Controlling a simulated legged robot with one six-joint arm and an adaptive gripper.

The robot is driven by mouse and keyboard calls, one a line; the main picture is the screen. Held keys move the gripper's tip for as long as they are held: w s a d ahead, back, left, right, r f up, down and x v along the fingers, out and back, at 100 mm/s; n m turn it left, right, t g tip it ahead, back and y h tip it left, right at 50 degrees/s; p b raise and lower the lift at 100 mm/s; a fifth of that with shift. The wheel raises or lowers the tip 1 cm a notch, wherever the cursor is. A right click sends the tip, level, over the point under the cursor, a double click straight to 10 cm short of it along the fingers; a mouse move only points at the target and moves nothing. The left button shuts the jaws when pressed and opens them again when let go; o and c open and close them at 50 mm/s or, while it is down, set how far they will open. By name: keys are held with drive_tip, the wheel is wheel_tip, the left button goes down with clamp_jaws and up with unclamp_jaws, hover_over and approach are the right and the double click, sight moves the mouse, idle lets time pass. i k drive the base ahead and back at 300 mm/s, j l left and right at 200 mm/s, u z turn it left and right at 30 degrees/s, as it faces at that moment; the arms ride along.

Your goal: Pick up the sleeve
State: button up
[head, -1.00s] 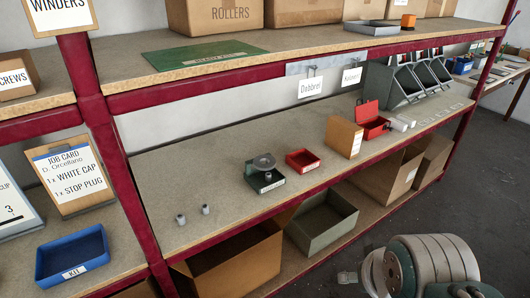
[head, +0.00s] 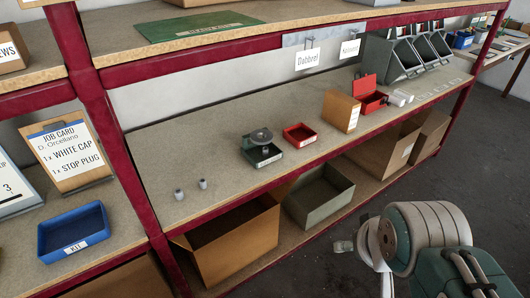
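Two small grey cylindrical pieces stand upright on the middle shelf near its front left: a left piece (head: 179,194) and a right piece (head: 203,184). Either could be the sleeve; they are too small to tell apart. Part of my arm is at the lower right, in front of the shelving. The small end part that looks like my gripper (head: 343,246) is over the floor side, well right of the grey pieces and apart from them. Its fingers are too small and turned away to read.
Right of the pieces are a dark tray with a round disc (head: 262,137), a red tray (head: 300,135) and a cardboard bin (head: 341,111). A blue KIT tray (head: 74,232) sits on the left shelf. The upper shelf (head: 230,38) overhangs. Shelf around the pieces is clear.

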sight(178, 193)
drive_tip(key=k+u, duration=0.15)
drive_tip(key=u, duration=1)
